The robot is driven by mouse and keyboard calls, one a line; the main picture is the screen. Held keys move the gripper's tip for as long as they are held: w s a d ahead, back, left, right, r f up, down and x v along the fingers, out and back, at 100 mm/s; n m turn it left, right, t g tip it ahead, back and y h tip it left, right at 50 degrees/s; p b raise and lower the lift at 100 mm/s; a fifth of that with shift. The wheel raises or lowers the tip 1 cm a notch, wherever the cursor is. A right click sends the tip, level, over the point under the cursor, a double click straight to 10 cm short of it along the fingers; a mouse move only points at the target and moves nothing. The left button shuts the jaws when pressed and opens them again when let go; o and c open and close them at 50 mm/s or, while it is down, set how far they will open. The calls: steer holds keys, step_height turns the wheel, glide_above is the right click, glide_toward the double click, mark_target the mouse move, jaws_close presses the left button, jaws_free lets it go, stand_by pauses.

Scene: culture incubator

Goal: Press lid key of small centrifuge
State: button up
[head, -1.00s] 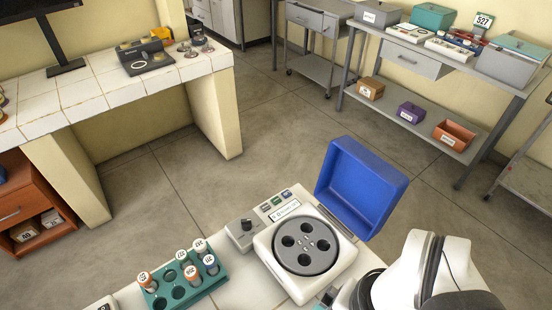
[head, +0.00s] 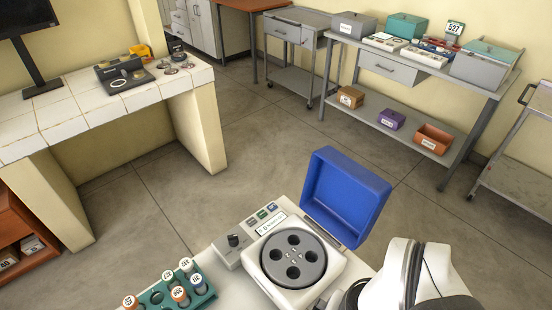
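The small centrifuge (head: 334,271) is a white box on the white-tiled bench at the bottom centre of the head view. Its blue lid (head: 345,195) stands open, tilted back behind the bowl. The grey rotor (head: 293,257) shows several dark holes with no tubes visible in them. A row of small coloured keys (head: 262,214) and a display (head: 271,225) with small, unreadable text are along its back left edge. My white and black arm reaches in at the bottom right, beside the centrifuge. My gripper's fingertips are not seen.
A grey box with a black knob (head: 233,240) is left of the centrifuge. A teal rack (head: 203,300) with several capped tubes is at the bottom left of it. A tiled counter (head: 75,105) and a shelf table (head: 400,85) stand beyond open floor.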

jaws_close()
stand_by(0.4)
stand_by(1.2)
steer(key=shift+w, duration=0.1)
